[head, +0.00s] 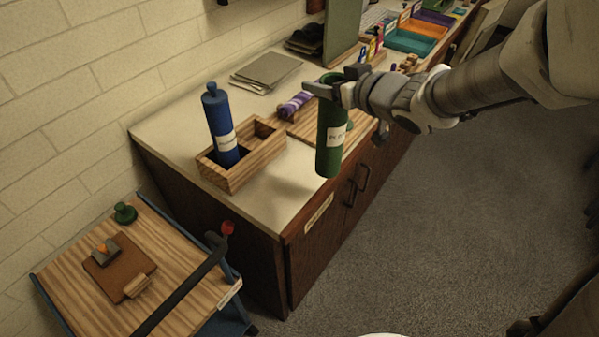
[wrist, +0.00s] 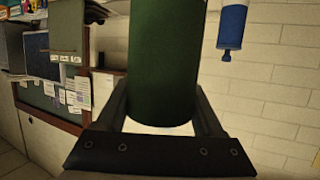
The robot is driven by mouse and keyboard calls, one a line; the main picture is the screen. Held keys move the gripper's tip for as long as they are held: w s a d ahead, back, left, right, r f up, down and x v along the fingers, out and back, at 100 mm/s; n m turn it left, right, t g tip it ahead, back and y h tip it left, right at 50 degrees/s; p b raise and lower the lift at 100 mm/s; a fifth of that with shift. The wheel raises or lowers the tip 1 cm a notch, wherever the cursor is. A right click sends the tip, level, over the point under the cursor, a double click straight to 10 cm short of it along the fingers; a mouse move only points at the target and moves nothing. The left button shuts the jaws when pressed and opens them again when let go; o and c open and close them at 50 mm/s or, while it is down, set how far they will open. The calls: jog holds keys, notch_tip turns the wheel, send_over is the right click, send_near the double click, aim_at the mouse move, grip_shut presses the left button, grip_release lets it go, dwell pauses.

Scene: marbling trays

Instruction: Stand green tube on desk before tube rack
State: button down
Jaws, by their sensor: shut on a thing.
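The green tube (head: 330,135) hangs upright in my gripper (head: 325,88), which is shut on it near its top. In the head view it is in front of the desk's (head: 262,205) front edge, and its lower end looks clear of any surface. The wrist view shows the green tube (wrist: 163,70) between the two fingers (wrist: 165,115). The wooden tube rack (head: 243,175) stands on the desk to the left of the green tube. A blue tube (head: 220,125) stands in the rack's left compartment. The rack's other compartment looks empty.
A purple striped roll (head: 294,104) and a wooden board (head: 300,130) lie behind the green tube. Grey sheets (head: 266,72) lie at the back. Bare desk top lies in front of the rack. A trolley with a wooden top (head: 165,250) stands at lower left, with a green knob-shaped piece (head: 125,212).

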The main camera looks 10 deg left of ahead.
jog(key=a+f+b, duration=0.6)
jog(key=a+f, duration=0.4)
jog(key=f, duration=0.1)
jog(key=shift+s+a+b, duration=0.35)
jog(key=shift+s, duration=0.1)
jog(key=shift+f, duration=0.1)
jog(key=shift+f, duration=0.2)
grip_release()
jog(key=shift+r, duration=0.1)
